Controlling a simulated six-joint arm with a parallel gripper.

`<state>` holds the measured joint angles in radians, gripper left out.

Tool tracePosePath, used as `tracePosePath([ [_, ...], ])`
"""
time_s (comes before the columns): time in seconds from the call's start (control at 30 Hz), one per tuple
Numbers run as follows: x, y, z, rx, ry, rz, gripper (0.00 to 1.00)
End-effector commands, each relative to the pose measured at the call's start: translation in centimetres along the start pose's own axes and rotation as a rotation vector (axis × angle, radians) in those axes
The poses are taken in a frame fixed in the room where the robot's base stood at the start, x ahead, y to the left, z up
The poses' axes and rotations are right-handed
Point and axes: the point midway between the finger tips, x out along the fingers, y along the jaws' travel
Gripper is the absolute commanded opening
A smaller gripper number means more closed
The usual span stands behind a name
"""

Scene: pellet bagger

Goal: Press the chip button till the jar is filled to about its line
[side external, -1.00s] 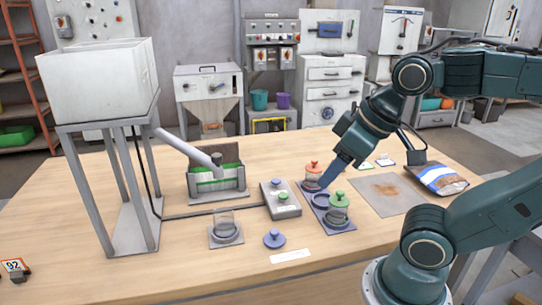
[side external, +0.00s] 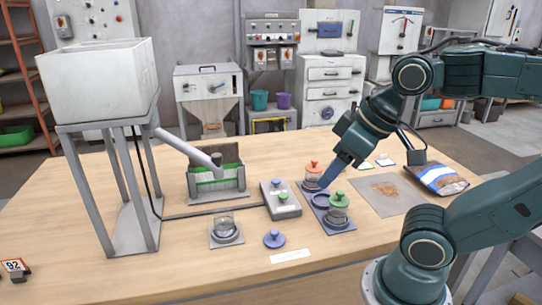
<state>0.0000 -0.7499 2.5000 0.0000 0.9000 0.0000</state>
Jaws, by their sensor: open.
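A clear open jar (side external: 224,225) stands on a small grey pad at the front left of the table. Its fill level and line are too small to make out. I cannot tell from here which is the chip button. My gripper (side external: 326,184) is open and points down beside the red-lidded jar (side external: 312,182), right of the button box. It appears apart from the buttons, and its fingertips are hard to make out.
A white hopper (side external: 98,82) on a metal stand is at left. A green-lidded jar (side external: 339,214), a blue lid (side external: 274,239), a grey mat (side external: 388,200) and a blue-white bag (side external: 440,178) are nearby. The front table is mostly clear.

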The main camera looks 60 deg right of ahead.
Motion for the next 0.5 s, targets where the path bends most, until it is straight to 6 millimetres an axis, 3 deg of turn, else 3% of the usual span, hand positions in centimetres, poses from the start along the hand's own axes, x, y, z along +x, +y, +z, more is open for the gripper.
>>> tracePosePath([
  [0.2, 0.0, 0.0, 0.0, 0.0, 0.0, 0.0, 0.43],
  [0.4, -0.03, 0.08, -0.25, 0.006, -0.003, 0.002, 0.04],
  [0.5, -0.05, 0.24, -0.7, 0.016, -0.011, 0.007, 0.0],
])
